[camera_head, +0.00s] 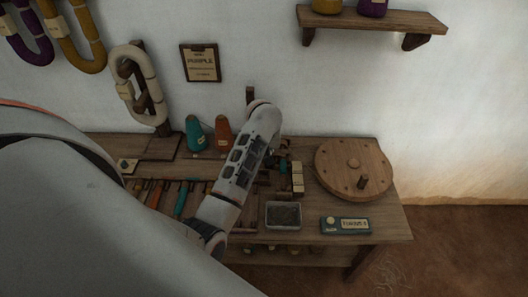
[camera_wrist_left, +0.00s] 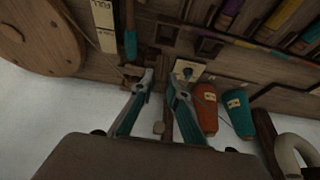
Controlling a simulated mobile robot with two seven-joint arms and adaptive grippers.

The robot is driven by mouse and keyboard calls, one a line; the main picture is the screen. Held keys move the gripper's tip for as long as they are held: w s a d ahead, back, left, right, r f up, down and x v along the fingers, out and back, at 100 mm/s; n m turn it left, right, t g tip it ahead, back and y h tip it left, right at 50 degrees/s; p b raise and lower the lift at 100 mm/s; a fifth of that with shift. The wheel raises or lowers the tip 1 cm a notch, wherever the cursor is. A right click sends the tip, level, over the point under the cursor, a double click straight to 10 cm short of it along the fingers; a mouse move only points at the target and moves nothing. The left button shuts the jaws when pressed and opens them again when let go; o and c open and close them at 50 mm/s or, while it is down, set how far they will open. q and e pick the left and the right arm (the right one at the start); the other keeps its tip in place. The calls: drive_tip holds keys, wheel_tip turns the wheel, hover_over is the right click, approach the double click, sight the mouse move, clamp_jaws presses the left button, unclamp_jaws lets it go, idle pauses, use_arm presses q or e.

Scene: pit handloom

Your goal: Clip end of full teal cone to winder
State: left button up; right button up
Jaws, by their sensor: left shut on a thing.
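The teal cone (camera_head: 196,134) stands upright at the back of the bench, left of an orange cone (camera_head: 223,133). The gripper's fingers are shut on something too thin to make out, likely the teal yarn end. In the head view my left arm hides the gripper and part of the winder area. A teal bobbin (camera_head: 284,167) shows right of the arm; it also shows in the wrist view (camera_wrist_left: 130,36). My right gripper is not in view.
A round wooden disc (camera_head: 353,170) with a knob is on the bench's right. A grey tray (camera_head: 284,215) and a teal labelled box (camera_head: 345,225) lie in front. Coloured bobbins (camera_head: 181,198) fill a rack at left. A pale yarn hank (camera_head: 138,84) hangs on a stand.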

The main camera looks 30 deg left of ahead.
use_arm(q)
drive_tip(key=shift+s+a+f, duration=0.1)
drive_tip(key=shift+s+f, duration=0.05)
drive_tip(key=shift+f, duration=4.5)
drive_tip(key=o, duration=0.9)
drive_tip(key=o, duration=0.3)
drive_tip(key=shift+r, duration=0.1)
drive_tip(key=shift+r, duration=3.9)
